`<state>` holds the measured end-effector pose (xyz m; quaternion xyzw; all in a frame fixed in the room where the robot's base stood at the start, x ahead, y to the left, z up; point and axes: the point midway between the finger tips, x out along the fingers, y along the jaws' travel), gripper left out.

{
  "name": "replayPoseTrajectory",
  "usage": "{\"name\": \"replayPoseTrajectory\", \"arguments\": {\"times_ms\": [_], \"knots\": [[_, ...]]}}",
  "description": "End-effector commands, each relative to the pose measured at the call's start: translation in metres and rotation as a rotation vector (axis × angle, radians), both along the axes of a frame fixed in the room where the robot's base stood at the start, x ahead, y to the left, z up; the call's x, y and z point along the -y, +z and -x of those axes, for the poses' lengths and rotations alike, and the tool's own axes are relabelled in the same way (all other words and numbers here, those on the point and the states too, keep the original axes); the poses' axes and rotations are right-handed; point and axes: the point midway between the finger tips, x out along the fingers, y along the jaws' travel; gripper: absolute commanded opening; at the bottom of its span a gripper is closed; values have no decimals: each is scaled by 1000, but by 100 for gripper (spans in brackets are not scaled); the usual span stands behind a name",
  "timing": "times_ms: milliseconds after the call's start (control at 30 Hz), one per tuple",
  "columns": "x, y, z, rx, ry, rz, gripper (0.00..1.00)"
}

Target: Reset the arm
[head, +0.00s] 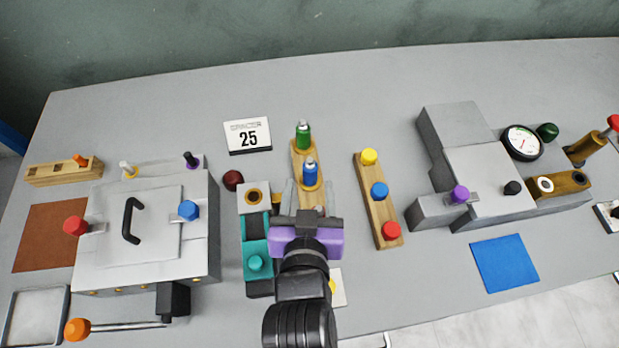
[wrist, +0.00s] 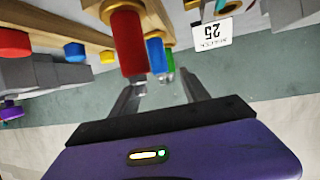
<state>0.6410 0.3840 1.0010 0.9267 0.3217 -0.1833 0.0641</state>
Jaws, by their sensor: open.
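My gripper (head: 305,200) hangs over the front part of a wooden rack (head: 297,160) near the middle of the table. In the wrist view the two fingers of my gripper (wrist: 158,88) are spread, with nothing clasped between them. The rack holds a green bottle (head: 303,136) at the back and a blue bottle (head: 310,173) nearer me. In the wrist view a red cylinder (wrist: 127,42) stands close by the left finger; whether they touch I cannot tell. My gripper hides this cylinder in the head view.
A teal-and-black device (head: 256,263) stands close to the left of my gripper. A wooden bar with yellow, blue and red knobs (head: 379,190) lies to the right. Grey presses (head: 150,235) (head: 485,185) stand on both sides. The table behind the rack is clear.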

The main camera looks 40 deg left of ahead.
Motion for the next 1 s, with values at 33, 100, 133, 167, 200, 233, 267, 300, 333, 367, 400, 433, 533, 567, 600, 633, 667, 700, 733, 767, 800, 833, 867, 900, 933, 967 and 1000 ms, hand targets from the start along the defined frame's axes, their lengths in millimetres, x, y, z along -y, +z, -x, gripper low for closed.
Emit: {"name": "replayPoseTrajectory", "arguments": {"times_ms": [33,100,133,167,200,233,267,300,333,367,400,433,533,567,600,633,667,700,733,767,800,833,867,900,933,967,1000], "knots": [[2,1,2,0,0,-1,54],[4,2,4,0,0,-1,54],[4,3,4,0,0,-1,54],[4,3,5,0,0,-1,54],[4,3,5,0,0,-1,54],[4,3,5,0,0,-1,54],[4,3,5,0,0,-1,54],[4,3,5,0,0,-1,54],[4,3,4,0,0,-1,54],[4,3,4,0,0,-1,54],[4,3,4,0,0,-1,54],[4,3,4,0,0,-1,54],[4,3,4,0,0,-1,54],[4,3,4,0,0,-1,54],[4,3,4,1,0,-2,54],[4,3,4,1,0,-2,54],[4,3,4,2,0,-1,54],[3,4,4,4,2,1,54],[3,5,4,11,6,-1,54],[2,7,4,20,10,-4,54],[-1,11,4,35,20,-13,54],[-3,16,4,49,28,-25,54],[-6,22,5,67,39,-40,54],[-9,33,4,95,52,-65,54],[-10,41,5,117,62,-85,54],[-10,46,6,136,71,-105,54],[-6,52,8,157,78,-128,54]]}}
